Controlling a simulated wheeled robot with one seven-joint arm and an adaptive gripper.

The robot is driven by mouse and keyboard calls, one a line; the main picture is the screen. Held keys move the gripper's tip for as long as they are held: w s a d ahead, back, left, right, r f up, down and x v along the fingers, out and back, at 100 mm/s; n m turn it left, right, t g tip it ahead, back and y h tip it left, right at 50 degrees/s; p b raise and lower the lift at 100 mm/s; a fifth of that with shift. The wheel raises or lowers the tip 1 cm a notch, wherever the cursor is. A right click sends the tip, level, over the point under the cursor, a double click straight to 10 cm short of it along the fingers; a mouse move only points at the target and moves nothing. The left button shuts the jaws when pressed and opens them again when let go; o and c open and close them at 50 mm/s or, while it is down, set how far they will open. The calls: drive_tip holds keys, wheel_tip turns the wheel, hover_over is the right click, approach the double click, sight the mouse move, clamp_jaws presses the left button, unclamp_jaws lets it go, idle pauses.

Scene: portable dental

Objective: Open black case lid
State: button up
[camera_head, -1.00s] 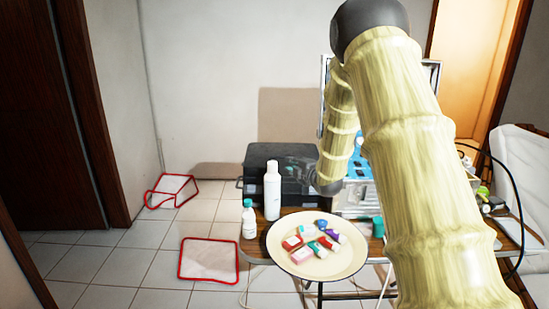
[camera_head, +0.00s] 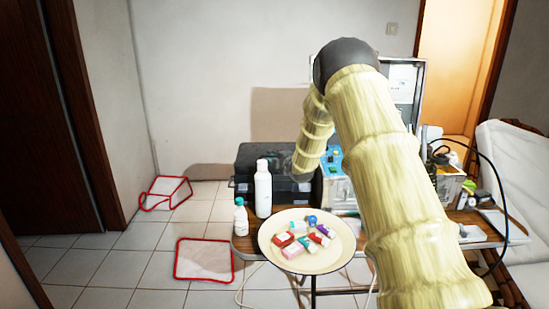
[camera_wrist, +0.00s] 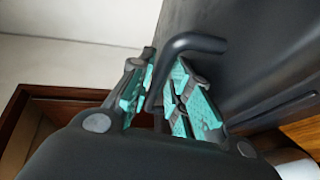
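The black case (camera_head: 248,162) stands at the back left of the table, and its lid looks closed. In the wrist view, a dark surface that looks like the case (camera_wrist: 265,55) fills the upper right, with a bent black handle (camera_wrist: 192,43) standing out from it. My gripper (camera_wrist: 164,75) has teal pads, and its fingers stand apart on either side of the handle's downward leg. The handle is close to the left finger, and I cannot tell if they touch. In the head view, my arm's end is at the case's right part, and the gripper is hard to make out there.
A white bottle (camera_head: 263,190) and a smaller bottle (camera_head: 241,218) stand just in front of the case. A round cream tray (camera_head: 275,251) with several small boxes is nearer. An open silver case (camera_head: 404,82) stands behind my arm.

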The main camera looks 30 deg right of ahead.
drive_tip(key=shift+s+r, duration=0.15)
clamp_jaws()
drive_tip(key=shift+r, duration=0.15)
